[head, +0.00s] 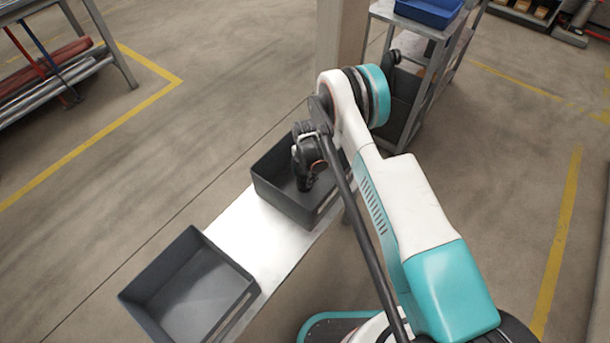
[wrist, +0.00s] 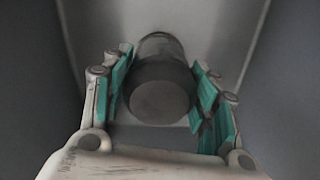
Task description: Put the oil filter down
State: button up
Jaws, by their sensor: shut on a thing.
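The oil filter (wrist: 160,90) is a dark grey cylinder, seen end-on in the wrist view between the two green-padded fingers. My gripper (wrist: 162,95) is shut on it. In the head view my gripper (head: 304,184) reaches down into the far dark grey bin (head: 272,196) on the white bench. The bin's walls surround the filter in the wrist view. I cannot tell whether the filter touches the bin's floor. The filter cannot be made out in the head view, where the gripper and wrist cover that spot.
A second grey bin (head: 190,290), empty, sits nearer on the white bench top (head: 245,237). Bare bench lies between the bins. A pillar (head: 340,40) and a metal cart with a blue bin (head: 430,10) stand behind. A pipe rack (head: 60,70) is at the far left.

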jog(key=shift+f, duration=0.15)
jog(key=o, duration=1.5)
jog(key=shift+c, duration=0.2)
notch_tip(320, 180, up, 13)
jog(key=p, duration=0.4)
jog(key=shift+f, duration=0.2)
